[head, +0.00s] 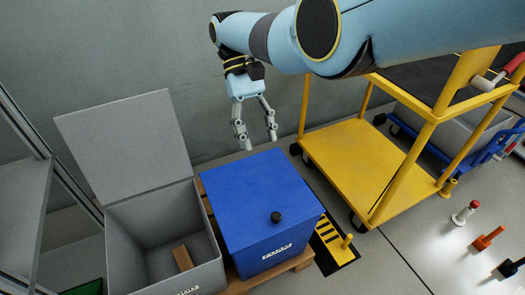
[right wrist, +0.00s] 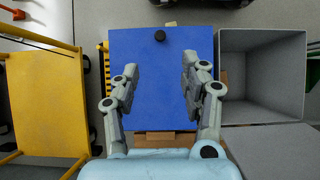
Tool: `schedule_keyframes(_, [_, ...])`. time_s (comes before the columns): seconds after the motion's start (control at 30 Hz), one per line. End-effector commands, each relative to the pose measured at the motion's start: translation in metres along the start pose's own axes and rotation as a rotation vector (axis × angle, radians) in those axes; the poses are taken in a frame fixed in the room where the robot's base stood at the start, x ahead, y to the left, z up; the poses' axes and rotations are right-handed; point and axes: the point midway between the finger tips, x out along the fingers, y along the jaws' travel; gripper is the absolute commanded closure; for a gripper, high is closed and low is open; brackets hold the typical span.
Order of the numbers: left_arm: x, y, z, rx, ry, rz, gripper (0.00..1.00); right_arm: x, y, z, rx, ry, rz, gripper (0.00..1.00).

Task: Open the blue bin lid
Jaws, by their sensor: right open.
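The blue bin (head: 263,205) stands on a wooden pallet with its flat blue lid closed. A small black knob (head: 277,217) sits near the lid's front edge. My right gripper (head: 257,143) is open and empty above the lid's back edge in the head view. In the right wrist view the blue lid (right wrist: 160,85) lies beneath the spread fingers of the right gripper (right wrist: 160,80), and the black knob (right wrist: 160,35) is beyond the fingertips. My left gripper is not in view.
A grey bin (head: 165,230) with its lid raised stands left of the blue bin, a brown block (head: 182,258) inside. A yellow cart (head: 355,160) stands to the right. A yellow-black floor pedal (head: 335,238) is beside the blue bin.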

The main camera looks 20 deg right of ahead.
Motion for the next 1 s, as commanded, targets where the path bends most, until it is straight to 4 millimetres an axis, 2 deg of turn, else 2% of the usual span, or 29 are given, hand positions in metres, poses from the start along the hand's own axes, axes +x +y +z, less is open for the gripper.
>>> schedule_keyframes(0.1, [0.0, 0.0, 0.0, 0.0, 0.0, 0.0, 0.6, -0.012, 0.0, 0.0, 0.0, 0.0, 0.0, 0.55])
schedule_keyframes(0.2, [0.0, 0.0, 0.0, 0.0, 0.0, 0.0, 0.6, -0.015, 0.0, 0.0, 0.0, 0.0, -0.001, 0.55])
schedule_keyframes(0.57, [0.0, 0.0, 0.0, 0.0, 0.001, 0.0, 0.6, -0.015, 0.0, 0.0, 0.0, 0.0, -0.001, 0.55])
schedule_keyframes(0.67, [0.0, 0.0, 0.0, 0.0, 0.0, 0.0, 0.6, -0.009, 0.001, -0.001, 0.002, 0.005, -0.003, 0.55])
schedule_keyframes(0.77, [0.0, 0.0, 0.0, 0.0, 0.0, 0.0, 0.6, 0.013, 0.007, -0.007, 0.011, 0.035, -0.013, 0.55])
schedule_keyframes(0.87, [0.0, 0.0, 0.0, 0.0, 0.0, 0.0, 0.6, 0.055, 0.018, -0.012, 0.028, 0.101, -0.026, 0.55])
schedule_keyframes(0.9, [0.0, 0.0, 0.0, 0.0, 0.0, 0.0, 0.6, 0.075, 0.025, -0.012, 0.036, 0.136, -0.029, 0.55])
schedule_keyframes(1.0, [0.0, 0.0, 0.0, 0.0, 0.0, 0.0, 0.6, 0.122, 0.042, -0.001, 0.057, 0.229, -0.028, 0.55])
